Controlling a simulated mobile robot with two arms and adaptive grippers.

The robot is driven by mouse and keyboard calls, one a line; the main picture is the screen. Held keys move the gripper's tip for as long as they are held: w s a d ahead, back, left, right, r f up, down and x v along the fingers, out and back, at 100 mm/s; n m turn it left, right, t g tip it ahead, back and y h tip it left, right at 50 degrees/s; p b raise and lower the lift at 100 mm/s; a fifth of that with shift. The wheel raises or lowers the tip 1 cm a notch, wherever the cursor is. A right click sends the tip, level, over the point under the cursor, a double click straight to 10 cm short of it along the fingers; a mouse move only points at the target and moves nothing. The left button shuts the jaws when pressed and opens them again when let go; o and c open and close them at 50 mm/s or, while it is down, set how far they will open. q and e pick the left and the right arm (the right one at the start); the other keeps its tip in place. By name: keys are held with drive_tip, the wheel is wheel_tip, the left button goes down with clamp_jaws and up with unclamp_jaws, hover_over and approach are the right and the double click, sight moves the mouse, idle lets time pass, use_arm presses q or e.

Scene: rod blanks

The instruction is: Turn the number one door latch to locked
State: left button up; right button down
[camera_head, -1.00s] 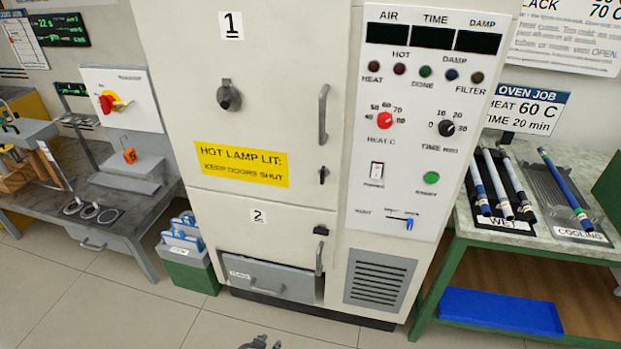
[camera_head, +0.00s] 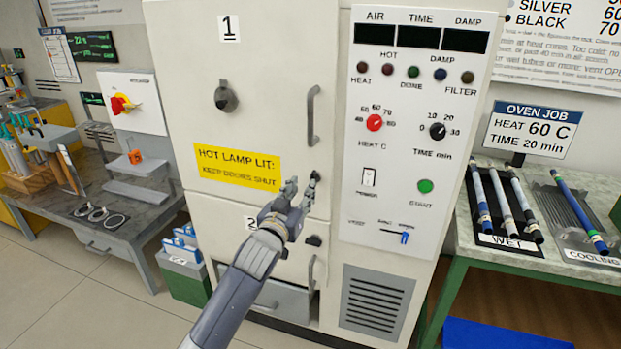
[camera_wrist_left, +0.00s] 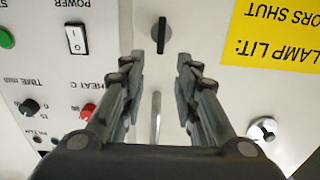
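The number one door (camera_head: 180,120) is the upper cream oven door, marked "1". Its latch is a small black turn piece (camera_head: 316,176) below the door handle, at the door's right edge. In the left wrist view, which is upside down, the latch (camera_wrist_left: 161,36) stands upright, in line with the gap between my fingers. My left gripper (camera_head: 299,188) is open and empty, with its fingertips close to the latch at its lower left. The wrist view also shows the open fingers (camera_wrist_left: 160,65), with the latch apart from them. Contact is not visible. My right gripper is not in view.
The long door handle (camera_head: 311,116) is just above the latch. A second, dark latch (camera_head: 313,240) is on the lower door. The control panel (camera_head: 412,215) with knobs and switches lies close to the right. A round knob (camera_head: 226,98) is on the upper door.

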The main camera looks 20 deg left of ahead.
sight(312, 175)
use_arm(q)
drive_tip(key=w, duration=0.7)
drive_tip(key=shift+w+d+f, duration=0.1)
drive_tip(key=shift+w+d, duration=0.05)
drive_tip(key=shift+w, duration=0.05)
clamp_jaws()
